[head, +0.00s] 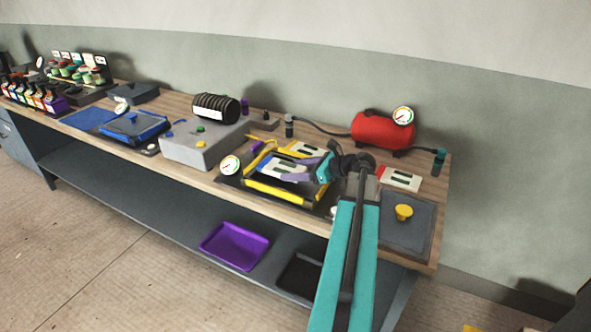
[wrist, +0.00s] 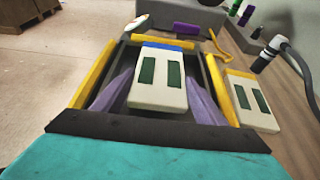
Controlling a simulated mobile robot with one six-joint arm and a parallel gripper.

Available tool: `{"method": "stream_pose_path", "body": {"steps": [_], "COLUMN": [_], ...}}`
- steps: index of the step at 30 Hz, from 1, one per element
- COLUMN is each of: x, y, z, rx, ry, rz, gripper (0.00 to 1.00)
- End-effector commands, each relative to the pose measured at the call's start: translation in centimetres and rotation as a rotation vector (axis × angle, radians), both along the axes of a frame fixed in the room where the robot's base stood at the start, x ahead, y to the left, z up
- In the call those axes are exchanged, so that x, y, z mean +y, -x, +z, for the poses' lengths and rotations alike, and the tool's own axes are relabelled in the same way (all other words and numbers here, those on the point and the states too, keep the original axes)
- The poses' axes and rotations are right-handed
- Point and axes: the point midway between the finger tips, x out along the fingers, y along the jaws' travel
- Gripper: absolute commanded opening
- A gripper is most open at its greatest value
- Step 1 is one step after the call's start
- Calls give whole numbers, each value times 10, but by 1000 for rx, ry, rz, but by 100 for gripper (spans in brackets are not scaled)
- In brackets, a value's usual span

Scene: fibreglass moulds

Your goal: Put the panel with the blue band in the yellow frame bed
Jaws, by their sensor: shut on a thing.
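The panel with the blue band (wrist: 158,80) is cream with two dark green slots, and its blue strip is at the far end in the wrist view. It also shows in the head view (head: 283,168). My gripper (wrist: 158,92) has purple fingers, one along each side of this panel, and is shut on it. The yellow frame bed (head: 277,193) lies around the panel as seen from above, with its yellow bars (wrist: 93,72) on both sides in the wrist view. I cannot tell whether the panel touches the bed floor or is held just above it.
A second cream panel (wrist: 250,103) lies right of the bed. A panel with a red band (head: 400,179) lies further right. A grey box (head: 200,143), a pressure gauge (head: 230,165) and a red tank (head: 381,130) stand nearby. A blue frame (head: 135,127) is further left.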

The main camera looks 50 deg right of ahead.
Motion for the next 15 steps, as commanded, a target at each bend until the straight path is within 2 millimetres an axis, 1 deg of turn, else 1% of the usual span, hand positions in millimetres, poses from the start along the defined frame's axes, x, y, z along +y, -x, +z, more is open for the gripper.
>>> {"method": "stream_pose_path", "body": {"steps": [15], "x": [0], "y": [0], "z": [-9], "rx": [-1], "ry": [1], "rz": [0], "gripper": [41]}}
